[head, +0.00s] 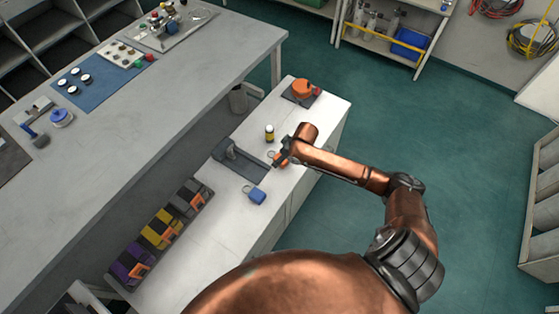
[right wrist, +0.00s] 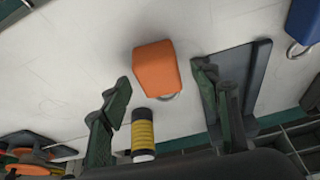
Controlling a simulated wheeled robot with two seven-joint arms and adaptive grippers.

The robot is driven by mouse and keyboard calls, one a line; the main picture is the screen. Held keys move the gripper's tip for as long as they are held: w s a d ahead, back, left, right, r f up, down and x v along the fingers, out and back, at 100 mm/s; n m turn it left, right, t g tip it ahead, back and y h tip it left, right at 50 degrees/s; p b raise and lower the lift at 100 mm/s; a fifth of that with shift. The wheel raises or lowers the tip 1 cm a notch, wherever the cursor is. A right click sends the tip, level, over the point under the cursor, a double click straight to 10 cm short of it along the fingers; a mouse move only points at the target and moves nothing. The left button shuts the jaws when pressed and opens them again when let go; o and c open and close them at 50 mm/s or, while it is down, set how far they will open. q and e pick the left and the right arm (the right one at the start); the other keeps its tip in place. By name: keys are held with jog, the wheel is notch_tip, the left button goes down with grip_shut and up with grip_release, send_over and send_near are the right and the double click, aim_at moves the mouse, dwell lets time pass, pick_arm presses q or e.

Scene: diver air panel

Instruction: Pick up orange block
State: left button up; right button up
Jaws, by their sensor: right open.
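The orange block (right wrist: 157,68) lies on the white counter, with a thin metal loop at one end. In the head view only a small orange part (head: 282,163) shows, mostly hidden by my gripper. My right gripper (right wrist: 163,78) is open, its dark fingers on either side of the block in the wrist view. No finger visibly grips it, and I cannot tell how far above it they are. In the head view my right gripper (head: 283,157) is over the counter. My left gripper is not in view.
A grey stand (head: 240,163) and a blue padlock-like block (head: 257,196) are left of my gripper. A yellow-banded bottle (head: 269,132) stands close by. An orange item (head: 302,90) sits at the counter's far end. A rack of colored pieces (head: 160,232) lies at the near end.

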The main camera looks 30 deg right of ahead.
jog(key=shift+c, duration=0.4)
grip_shut()
dwell(0.4)
jog(key=shift+w+r, duration=0.15)
jog(key=shift+w, duration=0.05)
